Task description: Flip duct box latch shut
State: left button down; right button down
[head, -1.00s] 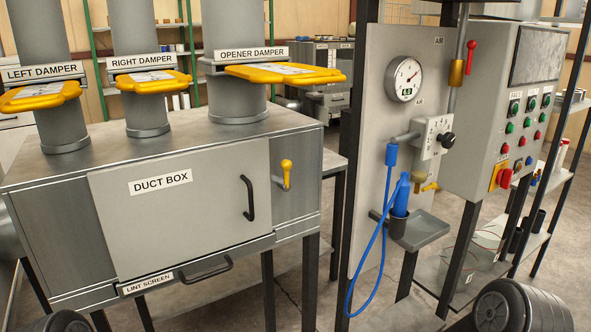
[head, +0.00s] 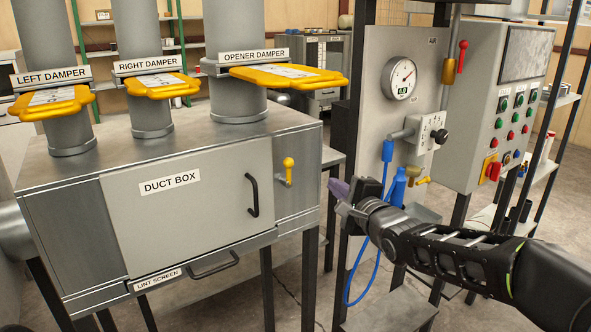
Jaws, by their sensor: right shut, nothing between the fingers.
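The duct box (head: 75,225) is a grey metal cabinet at the left, with a flat front door (head: 190,225) that sits flush with the front. The door has a black handle (head: 253,195). The latch (head: 288,170) is a yellow-knobbed lever on the panel right of the door, with its knob pointing up. My right gripper (head: 338,193) is shut and empty, to the right of the latch and a little lower, apart from it. My left gripper does not show.
Three yellow damper plates, such as the opener damper (head: 290,76), stand above the box. Behind my right arm are a gauge panel (head: 372,75), a blue air hose (head: 352,292) and a control cabinet (head: 480,110). The space between latch and gripper looks clear.

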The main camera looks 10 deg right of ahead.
aim_at(289, 172)
jog(key=shift+m, duration=0.7)
jog(key=shift+w+f, duration=0.1)
jog(key=w+a+p, duration=0.4)
jog(key=w+a, duration=0.1)
jog(key=w, duration=0.5)
jog(key=shift+r, duration=0.2)
jog(key=shift+a, duration=0.1)
